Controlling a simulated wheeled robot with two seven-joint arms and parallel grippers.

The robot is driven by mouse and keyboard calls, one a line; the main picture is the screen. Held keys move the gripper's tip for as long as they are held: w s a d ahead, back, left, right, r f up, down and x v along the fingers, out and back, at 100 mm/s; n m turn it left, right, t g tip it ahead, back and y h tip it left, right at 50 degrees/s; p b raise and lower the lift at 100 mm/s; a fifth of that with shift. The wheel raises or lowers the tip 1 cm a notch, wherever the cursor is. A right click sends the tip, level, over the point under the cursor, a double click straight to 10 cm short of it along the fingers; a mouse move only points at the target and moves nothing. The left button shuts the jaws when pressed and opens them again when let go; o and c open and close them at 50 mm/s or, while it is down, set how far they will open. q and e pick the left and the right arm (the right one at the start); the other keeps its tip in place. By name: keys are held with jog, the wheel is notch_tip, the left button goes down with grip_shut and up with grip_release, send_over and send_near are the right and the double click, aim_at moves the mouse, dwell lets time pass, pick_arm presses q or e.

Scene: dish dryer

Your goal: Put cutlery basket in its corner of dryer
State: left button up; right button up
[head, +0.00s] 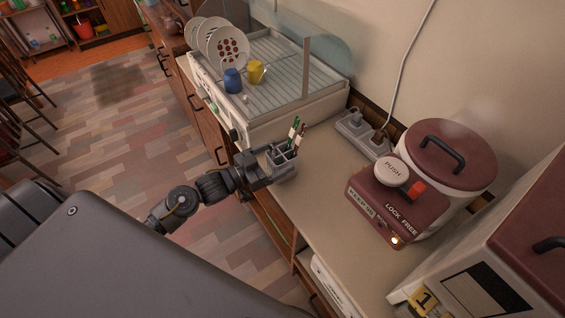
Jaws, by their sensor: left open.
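The grey cutlery basket (285,172) stands upright on the beige counter, close to the near side of the dish dryer. Several pieces of cutlery with green and brown handles stick up from it. My left gripper (268,165) is open at the basket's left side, with its fingers close to the basket wall; I cannot tell whether they touch it. The dish dryer (290,112) is a white unit with a wire rack behind the basket. Its near right part of the rack looks empty. My right gripper is not in view.
White plates (228,47), a blue cup (232,80) and a yellow mug (256,71) are on the dryer rack. A clear upright panel and post edge the dryer. A power strip (363,132) and a rice cooker (445,165) stand to the right. The counter between is clear.

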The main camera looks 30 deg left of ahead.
pick_arm(q)
jog(key=c, duration=1.2)
jog(key=shift+o, duration=0.2)
jog(key=shift+r, duration=0.15)
jog(key=shift+r+b, duration=0.3)
jog(key=shift+r, duration=0.6)
jog(key=s+a+r, duration=0.2)
jog(key=s+r, duration=0.9)
jog(key=s, duration=0.2)
jog(key=shift+s+a+p, duration=0.3)
jog(key=shift+s+a, duration=0.1)
jog(key=shift+w+f, duration=0.1)
